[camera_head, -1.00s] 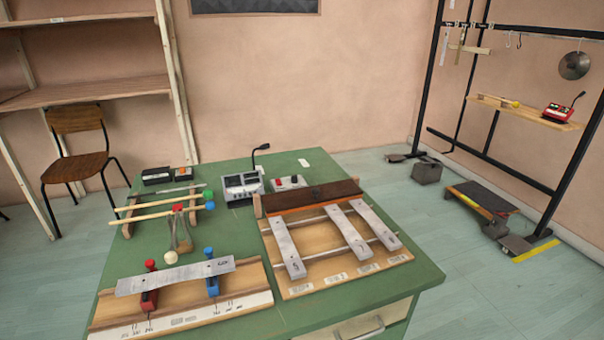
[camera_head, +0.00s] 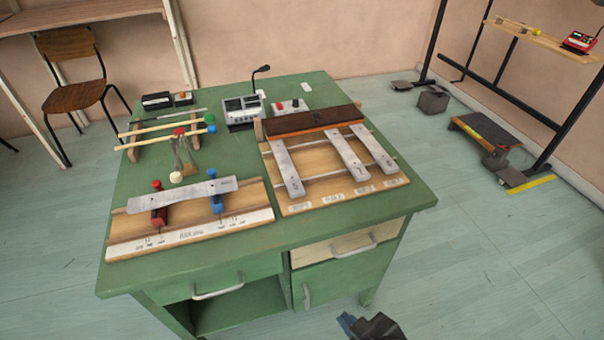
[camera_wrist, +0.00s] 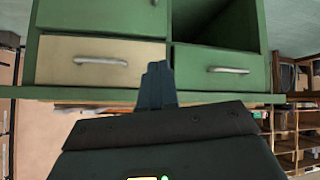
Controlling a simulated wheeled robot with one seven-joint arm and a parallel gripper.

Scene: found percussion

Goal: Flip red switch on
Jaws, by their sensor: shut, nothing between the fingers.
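A small grey control box (camera_head: 291,107) with a red knob or switch stands at the back of the green desk (camera_head: 240,150). Its setting is too small to read. A red device (camera_head: 579,41) sits on the wooden shelf at the far right. I cannot tell which one carries the red switch. My gripper (camera_head: 347,321) is at the bottom edge of the head view, in front of the desk and well away from both. In the wrist view its shut, empty fingers (camera_wrist: 157,82) point towards the desk's drawer fronts, which appear upside down.
A grey console (camera_head: 243,112) with a microphone stands beside the control box. Metal bars on wooden boards (camera_head: 333,165) and mallets (camera_head: 160,127) crowd the desk top. A chair (camera_head: 75,90) stands at left.

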